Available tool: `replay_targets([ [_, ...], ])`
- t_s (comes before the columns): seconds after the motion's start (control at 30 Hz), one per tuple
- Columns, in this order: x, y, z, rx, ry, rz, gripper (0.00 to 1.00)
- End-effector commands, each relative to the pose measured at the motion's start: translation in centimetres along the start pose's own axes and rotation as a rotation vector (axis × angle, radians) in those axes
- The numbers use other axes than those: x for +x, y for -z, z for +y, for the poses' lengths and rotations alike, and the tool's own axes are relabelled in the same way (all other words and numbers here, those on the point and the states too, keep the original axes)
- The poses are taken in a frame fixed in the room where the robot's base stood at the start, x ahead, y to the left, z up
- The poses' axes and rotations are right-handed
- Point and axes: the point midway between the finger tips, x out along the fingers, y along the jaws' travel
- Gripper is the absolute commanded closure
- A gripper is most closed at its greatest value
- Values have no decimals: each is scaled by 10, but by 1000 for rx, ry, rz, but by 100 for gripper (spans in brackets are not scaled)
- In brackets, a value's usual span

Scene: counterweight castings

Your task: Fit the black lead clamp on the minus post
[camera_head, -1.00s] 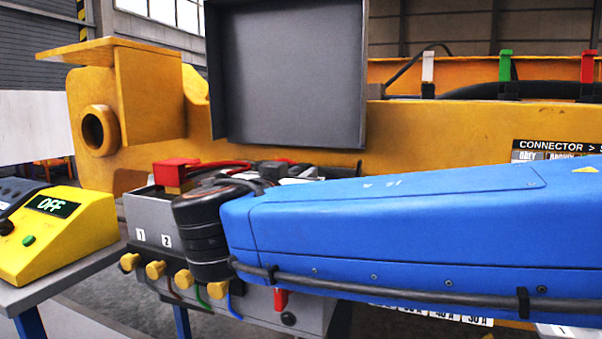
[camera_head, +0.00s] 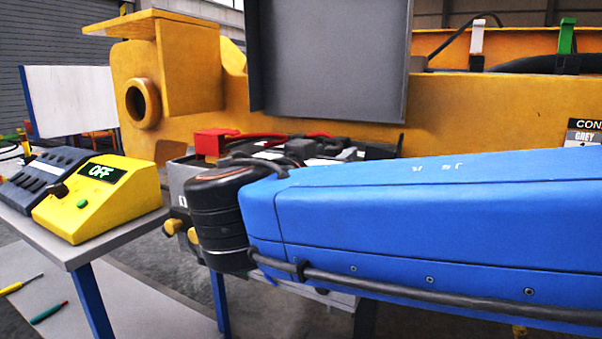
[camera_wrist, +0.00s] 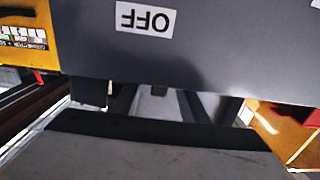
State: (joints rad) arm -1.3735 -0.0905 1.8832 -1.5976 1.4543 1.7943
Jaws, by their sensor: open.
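A grey box (camera_head: 178,182) with an open top stands mid-view in the head view, mostly behind my blue arm. A red block (camera_head: 213,141) with a red cable sits at its top left, and dark parts (camera_head: 345,148) show along its top. I cannot single out the black lead clamp or the minus post.
A tilted grey panel (camera_head: 330,60) stands behind the box, before a yellow beam (camera_head: 480,105). A yellow device (camera_head: 98,200) reading OFF stands on a table (camera_head: 72,252) at left, beside a dark switch unit (camera_head: 40,180). Tools (camera_head: 48,312) lie low at left.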

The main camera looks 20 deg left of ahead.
Motion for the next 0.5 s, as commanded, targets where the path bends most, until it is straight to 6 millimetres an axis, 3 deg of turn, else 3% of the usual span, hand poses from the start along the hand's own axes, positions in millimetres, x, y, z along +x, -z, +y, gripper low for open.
replay_targets([
  [0.5, -80, 0, 0, 0, 2, -1, 60],
])
